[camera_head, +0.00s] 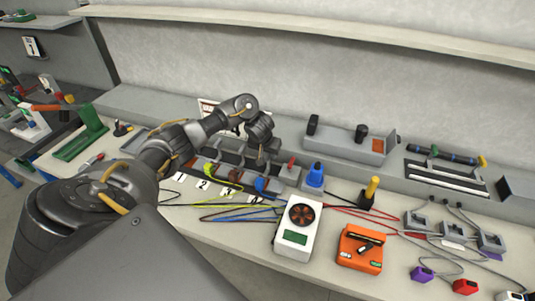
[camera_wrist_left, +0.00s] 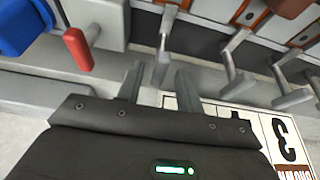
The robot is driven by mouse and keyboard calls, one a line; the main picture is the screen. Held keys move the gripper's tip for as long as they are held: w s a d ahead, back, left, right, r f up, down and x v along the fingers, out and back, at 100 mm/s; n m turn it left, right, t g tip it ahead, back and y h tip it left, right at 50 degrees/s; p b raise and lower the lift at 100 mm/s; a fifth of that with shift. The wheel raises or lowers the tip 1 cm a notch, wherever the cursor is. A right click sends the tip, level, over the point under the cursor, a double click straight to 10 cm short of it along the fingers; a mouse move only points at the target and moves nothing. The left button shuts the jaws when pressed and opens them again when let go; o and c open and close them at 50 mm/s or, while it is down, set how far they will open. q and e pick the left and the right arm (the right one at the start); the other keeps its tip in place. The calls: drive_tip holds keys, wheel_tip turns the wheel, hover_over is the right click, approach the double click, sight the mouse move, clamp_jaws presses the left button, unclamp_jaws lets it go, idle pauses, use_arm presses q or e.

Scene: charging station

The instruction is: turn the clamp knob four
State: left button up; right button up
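Numbered cards 1 to 4 lie along the bench in the head view; card 4 (camera_head: 254,199) is the rightmost. Behind them stands a row of grey clamps with bar-like knobs. My left gripper (camera_head: 258,130) hangs above the right end of this row. In the left wrist view its two fingers (camera_wrist_left: 160,87) are apart, one on each side of the lower end of a grey knob (camera_wrist_left: 163,62), apparently clamp knob four. I cannot tell whether they touch it. More grey knobs (camera_wrist_left: 236,78) stand to the right, by the card marked 3 (camera_wrist_left: 285,138). My right gripper is not in view.
A red-handled lever (camera_wrist_left: 78,48) and a blue part (camera_wrist_left: 22,25) stand close left of the gripper in the wrist view. A white meter (camera_head: 297,225), an orange tester (camera_head: 360,248) and several cables occupy the bench front. A shelf (camera_head: 300,20) runs along the wall.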

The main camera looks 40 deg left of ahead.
use_arm(q)
clamp_jaws()
